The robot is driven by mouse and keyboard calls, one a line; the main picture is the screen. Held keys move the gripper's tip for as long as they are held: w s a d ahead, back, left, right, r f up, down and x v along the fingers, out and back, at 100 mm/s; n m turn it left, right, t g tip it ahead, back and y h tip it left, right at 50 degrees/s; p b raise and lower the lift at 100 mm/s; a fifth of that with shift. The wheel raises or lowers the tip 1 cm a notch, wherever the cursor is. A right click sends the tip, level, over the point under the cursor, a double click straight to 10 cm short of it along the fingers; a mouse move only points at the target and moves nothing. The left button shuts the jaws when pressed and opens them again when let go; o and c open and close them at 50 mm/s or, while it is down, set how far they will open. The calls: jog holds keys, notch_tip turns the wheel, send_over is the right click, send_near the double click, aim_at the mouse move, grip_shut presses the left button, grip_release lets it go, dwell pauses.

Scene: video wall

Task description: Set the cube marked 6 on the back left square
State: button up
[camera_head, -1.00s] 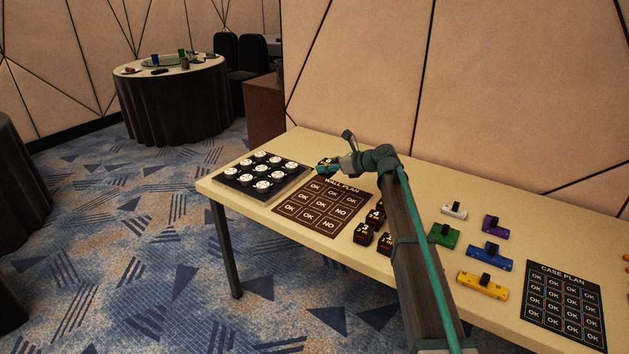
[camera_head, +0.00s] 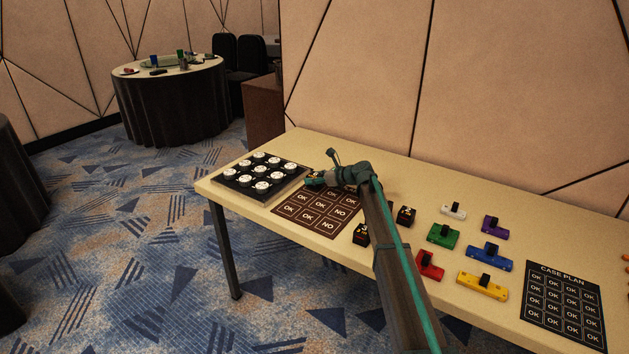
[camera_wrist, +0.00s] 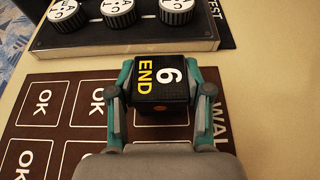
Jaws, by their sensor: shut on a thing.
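The black cube marked 6 (camera_wrist: 165,82), with the yellow word END on its top, is between the two fingers of my gripper (camera_wrist: 160,92) in the wrist view. The fingers are shut on its sides. In the head view my gripper (camera_head: 316,179) is at the back left part of the dark brown wall plan mat (camera_head: 331,223), and the cube shows there only as a small dark shape. The mat has rows of squares marked OK and NO. The cube hides part of the mat, and I cannot tell whether it touches it.
A black panel with several white-topped knobs (camera_head: 247,187) lies left of the mat, close to my gripper. Other black cubes (camera_head: 361,234) stand right of the mat. Coloured blocks (camera_head: 443,235) and the case plan mat (camera_head: 562,308) lie further right. The back wall borders the table.

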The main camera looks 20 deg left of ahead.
jog(key=shift+f, duration=0.25)
jog(key=shift+f, duration=0.1)
jog(key=o, duration=1.2)
jog(key=v, duration=1.2)
